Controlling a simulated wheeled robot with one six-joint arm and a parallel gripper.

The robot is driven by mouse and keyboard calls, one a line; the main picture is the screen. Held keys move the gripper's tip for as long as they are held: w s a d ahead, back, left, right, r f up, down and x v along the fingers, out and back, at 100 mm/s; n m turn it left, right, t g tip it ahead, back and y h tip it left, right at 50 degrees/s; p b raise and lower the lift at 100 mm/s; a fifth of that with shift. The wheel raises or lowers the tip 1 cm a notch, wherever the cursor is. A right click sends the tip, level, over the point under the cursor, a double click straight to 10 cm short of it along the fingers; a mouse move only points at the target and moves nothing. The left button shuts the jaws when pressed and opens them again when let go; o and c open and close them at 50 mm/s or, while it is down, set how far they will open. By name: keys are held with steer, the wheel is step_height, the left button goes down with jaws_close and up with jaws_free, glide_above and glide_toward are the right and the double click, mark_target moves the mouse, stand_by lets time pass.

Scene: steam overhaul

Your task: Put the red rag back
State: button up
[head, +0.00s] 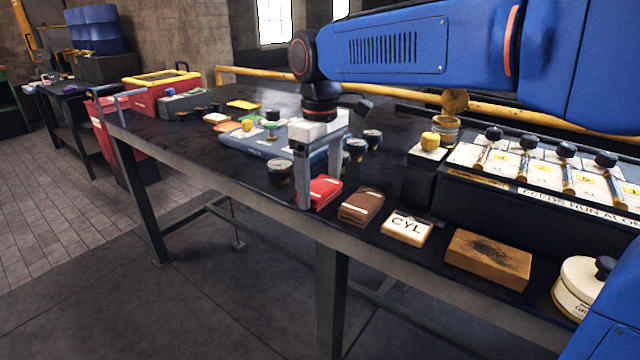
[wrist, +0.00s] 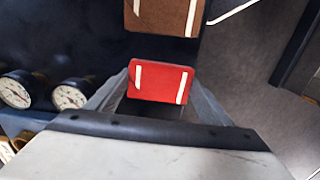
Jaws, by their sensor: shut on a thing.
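The red rag (head: 323,191) is a folded red pad with pale stripes, near the front edge of the dark workbench (head: 255,177). My gripper (head: 320,203) points down over it with its fingers shut on the rag. In the wrist view the rag (wrist: 160,82) sits between the two fingertips (wrist: 162,84). Whether the rag touches the bench top or hangs just above it, I cannot tell. A brown folded rag (head: 361,206) lies just to its right, and also shows in the wrist view (wrist: 165,15).
A CYL block (head: 406,228), a wooden block (head: 488,259) and a cream tin (head: 577,287) line the front edge to the right. Gauges (head: 280,172) stand close left of my gripper. A red toolbox (head: 160,92) is at the far left. A black rack (head: 540,203) stands behind right.

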mark_target(321, 186)
steer(key=shift+f, duration=0.15)
steer(key=o, duration=1)
step_height(321, 186, up, 12)
steer(key=shift+s, duration=0.1)
